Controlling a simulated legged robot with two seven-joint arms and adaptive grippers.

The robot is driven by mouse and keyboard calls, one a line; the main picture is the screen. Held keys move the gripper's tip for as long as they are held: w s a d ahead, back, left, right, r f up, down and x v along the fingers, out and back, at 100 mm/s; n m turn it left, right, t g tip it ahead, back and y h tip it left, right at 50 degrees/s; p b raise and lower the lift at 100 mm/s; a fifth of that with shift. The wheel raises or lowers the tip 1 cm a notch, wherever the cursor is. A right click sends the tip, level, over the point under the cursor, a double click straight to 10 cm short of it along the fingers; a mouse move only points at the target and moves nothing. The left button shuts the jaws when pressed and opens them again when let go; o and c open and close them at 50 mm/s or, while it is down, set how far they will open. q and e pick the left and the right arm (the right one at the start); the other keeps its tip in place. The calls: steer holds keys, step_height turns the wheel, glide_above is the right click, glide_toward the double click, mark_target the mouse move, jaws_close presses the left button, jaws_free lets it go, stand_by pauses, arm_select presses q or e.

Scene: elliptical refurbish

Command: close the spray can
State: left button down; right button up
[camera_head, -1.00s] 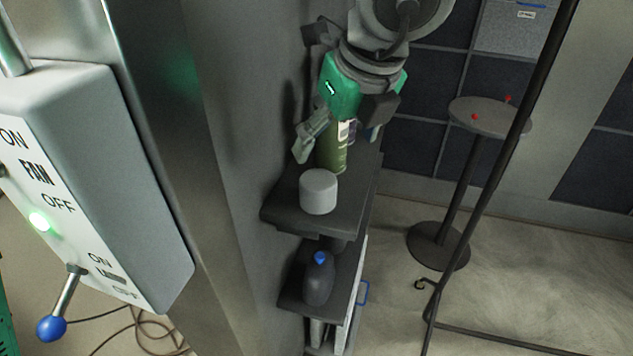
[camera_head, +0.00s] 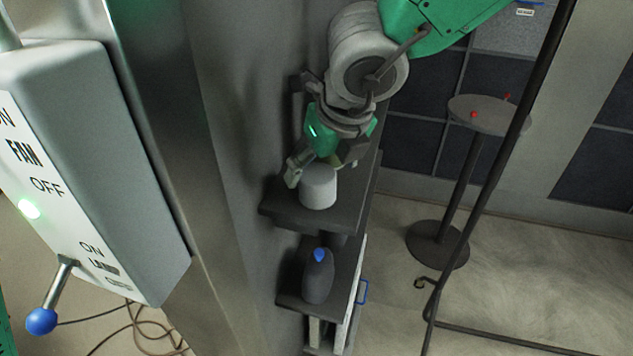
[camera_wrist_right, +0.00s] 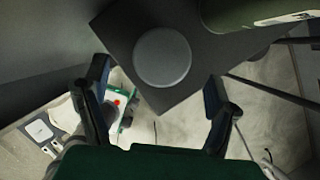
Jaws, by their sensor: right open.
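The grey round cap (camera_head: 318,188) stands on the upper dark wall shelf (camera_head: 345,213). In the right wrist view the cap (camera_wrist_right: 162,57) shows from above, just beyond and between the fingertips. The green spray can (camera_wrist_right: 255,12) lies across the top right corner of the right wrist view, cut off by the frame. In the head view it is mostly hidden behind my right gripper. My right gripper (camera_head: 322,165) is open and empty, at the cap's back side in the head view; its fingers (camera_wrist_right: 158,95) are spread apart. My left gripper is not in view.
A dark bottle with a blue top (camera_head: 318,277) stands on the lower shelf. The fan switch box (camera_head: 95,170) is at the left, beside a metal post. A round stand (camera_head: 487,115) and a dark pole frame are at the right. The floor between has free room.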

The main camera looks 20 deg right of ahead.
mark_target(320, 175)
steer(key=x, duration=0.5)
steer(key=shift+w+f+b, duration=0.1)
steer(key=shift+f+b, duration=0.05)
steer(key=shift+b, duration=0.15)
steer(key=c, duration=0.9)
